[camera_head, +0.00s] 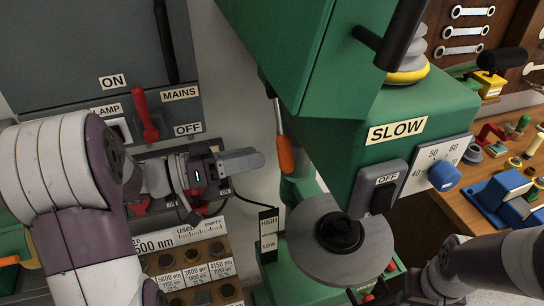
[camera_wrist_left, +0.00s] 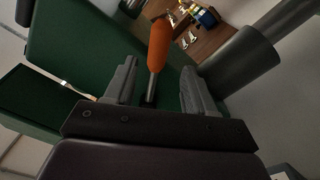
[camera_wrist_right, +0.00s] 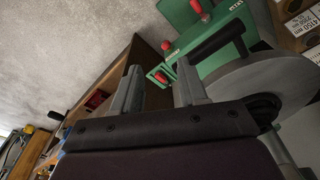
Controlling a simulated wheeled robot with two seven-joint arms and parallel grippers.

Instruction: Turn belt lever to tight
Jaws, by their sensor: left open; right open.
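An orange-handled lever (camera_head: 286,155) hangs on a thin metal rod beside the green machine column in the head view. I take it for the belt lever; no "tight" marking is readable. My left gripper (camera_head: 252,162) is open just left of the handle. In the left wrist view, the orange handle (camera_wrist_left: 159,45) shows ahead of and between the spread fingers (camera_wrist_left: 157,75), with no contact visible. My right gripper (camera_wrist_right: 156,85) is open and empty in the right wrist view, facing a green base with a red button (camera_wrist_right: 161,78). Its fingers are not clear in the head view.
The green machine head (camera_head: 400,120) bears a "SLOW" label, a black switch (camera_head: 378,188) and a blue knob (camera_head: 444,176). A grey disc (camera_head: 375,262) lies below it. A grey electrical box (camera_head: 80,50) with a red lever (camera_head: 146,115) stands left. A cluttered workbench is right.

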